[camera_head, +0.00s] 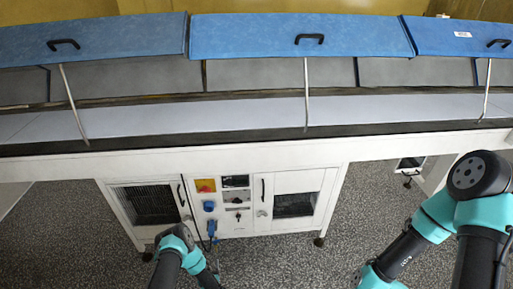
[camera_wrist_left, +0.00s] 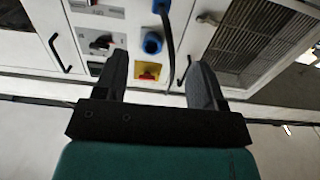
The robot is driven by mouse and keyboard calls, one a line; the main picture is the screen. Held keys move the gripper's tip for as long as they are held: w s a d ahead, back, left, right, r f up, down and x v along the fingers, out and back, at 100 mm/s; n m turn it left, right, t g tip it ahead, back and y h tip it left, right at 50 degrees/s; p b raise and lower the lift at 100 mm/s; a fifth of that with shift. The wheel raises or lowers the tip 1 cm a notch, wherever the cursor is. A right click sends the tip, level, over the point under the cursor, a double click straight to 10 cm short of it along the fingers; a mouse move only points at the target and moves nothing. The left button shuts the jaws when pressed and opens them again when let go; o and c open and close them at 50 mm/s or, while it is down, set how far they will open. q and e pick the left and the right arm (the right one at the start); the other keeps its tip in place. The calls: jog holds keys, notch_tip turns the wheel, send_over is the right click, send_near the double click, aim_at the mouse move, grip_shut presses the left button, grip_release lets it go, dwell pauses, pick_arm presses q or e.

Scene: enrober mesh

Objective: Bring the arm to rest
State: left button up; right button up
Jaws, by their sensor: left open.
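My left gripper (camera_wrist_left: 159,62) is open and empty in the left wrist view, its two dark fingers apart in front of the white cabinet front. In the head view my left arm (camera_head: 178,250) shows at the bottom, left of centre, in front of the cabinet; its fingers cannot be made out there. My right arm (camera_head: 455,205) stands bent at the right side of the head view; its gripper is not in view.
A long white enrober machine (camera_head: 240,160) crosses the head view, its blue lids (camera_head: 300,35) propped up on metal rods. Below is a cabinet with a yellow and red switch (camera_head: 205,185), blue sockets (camera_head: 209,206) and vent grilles. Speckled floor (camera_head: 70,235) is clear at left.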

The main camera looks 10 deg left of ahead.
pick_arm(q)
jog(key=w+d+r+m+g+h, duration=0.1)
jog(key=d+r+g+h, duration=0.25)
jog(key=r, duration=0.25)
jog(key=w+d+r+g+h, duration=0.1)
jog(key=d+r+g+h, duration=0.25)
jog(key=r, duration=0.25)
jog(key=s+d+r+g+h, duration=0.1)
jog(key=s+d+r+g, duration=0.2)
jog(key=s+r, duration=0.4)
jog(key=s+d+r+g+h, duration=0.1)
jog(key=s+d+r+g, duration=0.1)
jog(key=s+r+g, duration=0.4)
jog(key=s+r, duration=0.2)
jog(key=s, duration=0.2)
jog(key=shift+d+m, duration=0.4)
jog(key=shift+o, duration=0.3)
jog(key=shift+w, duration=0.1)
